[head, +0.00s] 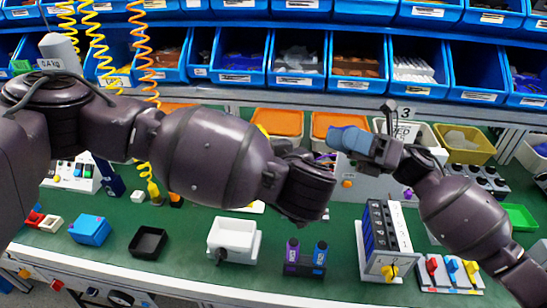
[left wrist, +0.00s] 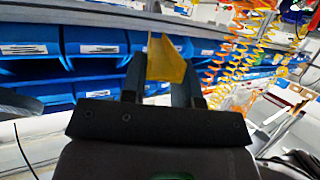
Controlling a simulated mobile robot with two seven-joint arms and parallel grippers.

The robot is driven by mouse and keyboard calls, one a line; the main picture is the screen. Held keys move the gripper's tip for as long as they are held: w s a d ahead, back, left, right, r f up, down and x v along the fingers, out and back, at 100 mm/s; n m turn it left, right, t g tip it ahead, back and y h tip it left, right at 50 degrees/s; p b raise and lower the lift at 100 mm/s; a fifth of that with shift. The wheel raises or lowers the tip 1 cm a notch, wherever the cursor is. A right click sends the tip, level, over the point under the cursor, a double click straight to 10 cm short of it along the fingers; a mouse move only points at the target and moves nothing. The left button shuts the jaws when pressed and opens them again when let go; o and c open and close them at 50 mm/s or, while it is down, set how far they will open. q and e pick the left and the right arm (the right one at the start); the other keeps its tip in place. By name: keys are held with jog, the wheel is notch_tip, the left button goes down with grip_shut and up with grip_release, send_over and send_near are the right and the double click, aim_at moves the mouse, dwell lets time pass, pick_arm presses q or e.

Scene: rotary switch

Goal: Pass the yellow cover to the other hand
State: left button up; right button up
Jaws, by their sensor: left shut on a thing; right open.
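The yellow cover (left wrist: 166,60) is between the two fingers of my left gripper (left wrist: 163,75) in the left wrist view, and that gripper is shut on it. In the head view my left wrist hides the left gripper; I cannot clearly make out the cover there. My right gripper (head: 350,140) is raised over the right middle of the bench in the head view, its bluish fingers pointing left towards my left wrist. It is open and I see nothing held in it. The gap between right gripper and cover is hidden.
Blue bins (head: 300,60) fill the shelves behind. On the green bench (head: 180,255) stand a white box (head: 233,240), a black tray (head: 148,242), a blue box (head: 90,229) and a rotary switch unit with a yellow knob (head: 390,272). Coiled hoses (head: 142,50) hang at the left.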

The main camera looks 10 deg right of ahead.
jog(key=s+a+f+m+t+h, duration=0.1)
jog(key=s+f+m+t+h, duration=0.55)
jog(key=f+m, duration=0.75)
jog(key=s+a+f+m+t+h, duration=0.25)
jog(key=f+m+t+h, duration=0.8)
jog(key=m, duration=0.65)
jog(key=s+d+f+m+g+h, duration=0.5)
jog(key=s+d+f+m+g, duration=0.2)
jog(key=s+d+f+m, duration=0.3)
jog(key=d+f+m, duration=0.2)
jog(key=d+m, duration=0.1)
jog(key=shift+d+f+m+h, duration=0.3)
jog(key=shift+f+h, duration=0.05)
jog(key=shift+h, duration=0.05)
